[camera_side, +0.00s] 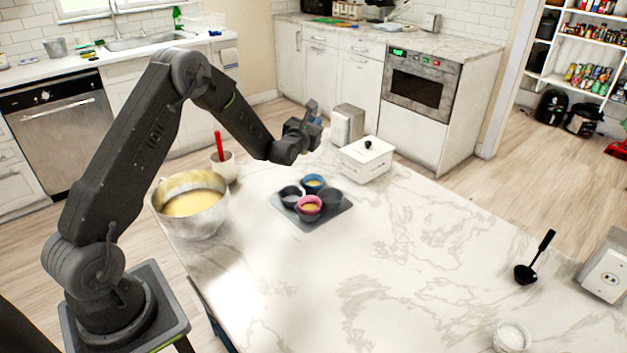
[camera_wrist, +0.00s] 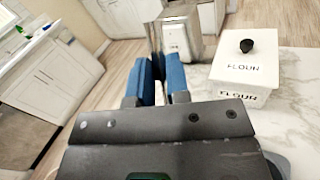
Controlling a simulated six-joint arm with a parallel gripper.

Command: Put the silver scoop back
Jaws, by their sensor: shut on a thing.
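My gripper (camera_wrist: 161,78) has its two blue fingers close together around a thin, shiny metallic piece, which I take to be the silver scoop (camera_wrist: 155,42). Only a narrow part of it shows beyond the fingertips, and its bowl cannot be made out. In the side view my gripper (camera_side: 311,122) is raised at the far edge of the marble counter, left of a silver canister (camera_side: 347,125). The scoop is not clear there. A white flour box (camera_side: 366,160) with a black knob stands right of the canister; its lid is on.
A tray (camera_side: 318,223) with several coloured cups lies on the counter (camera_side: 420,250). A mixing bowl of batter (camera_side: 190,203) and a crock with a red-handled tool (camera_side: 223,165) stand left. A black ladle (camera_side: 527,273) and a small white bowl (camera_side: 512,337) are at right. The middle is clear.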

